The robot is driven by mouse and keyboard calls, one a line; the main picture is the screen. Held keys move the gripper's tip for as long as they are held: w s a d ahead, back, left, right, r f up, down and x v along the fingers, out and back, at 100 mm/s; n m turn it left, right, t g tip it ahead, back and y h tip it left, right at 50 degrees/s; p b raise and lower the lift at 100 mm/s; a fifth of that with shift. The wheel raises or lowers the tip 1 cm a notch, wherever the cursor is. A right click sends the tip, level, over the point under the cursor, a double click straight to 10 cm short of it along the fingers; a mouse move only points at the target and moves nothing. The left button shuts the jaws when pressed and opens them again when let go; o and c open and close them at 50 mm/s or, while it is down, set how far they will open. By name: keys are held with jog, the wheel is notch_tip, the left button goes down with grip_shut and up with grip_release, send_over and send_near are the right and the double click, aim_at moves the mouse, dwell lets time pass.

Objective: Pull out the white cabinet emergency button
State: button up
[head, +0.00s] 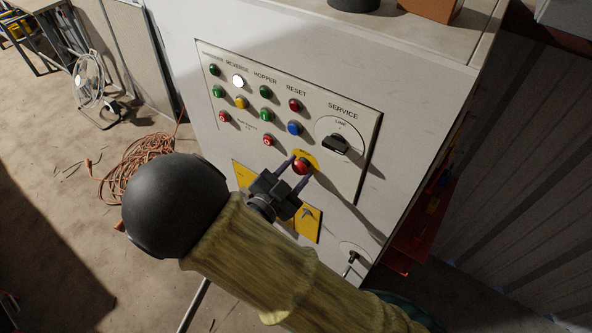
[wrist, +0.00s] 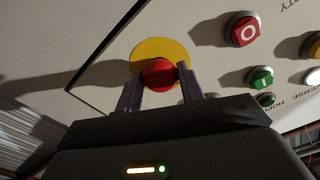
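The white cabinet (head: 240,60) carries a control panel on its front. The emergency button (head: 301,167) is a red mushroom head on a yellow round plate, low on the panel; it also shows in the wrist view (wrist: 158,74). My gripper (head: 294,172) is at the button, with one purple finger on each side of the red head. In the wrist view my gripper (wrist: 159,88) has its fingertips against or very close to both sides of the head. The stem behind the head is hidden.
Several coloured push buttons sit above the emergency button, with a black rotary SERVICE switch (head: 335,144) to its right. Yellow warning labels (head: 308,222) are below. An orange cable coil (head: 140,165) lies on the floor at left.

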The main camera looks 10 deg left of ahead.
grip_shut()
jog(key=shift+s+a, duration=0.3)
jog(key=shift+s, duration=0.35)
jog(key=o, duration=0.9)
grip_release()
jog(key=shift+s+a, duration=0.1)
jog(key=shift+s, duration=0.05)
jog(key=shift+o, duration=1.1)
jog(key=shift+s, duration=0.1)
jog(key=b+v, duration=0.3)
jog(key=v, duration=1.4)
jog(key=shift+s, duration=0.15)
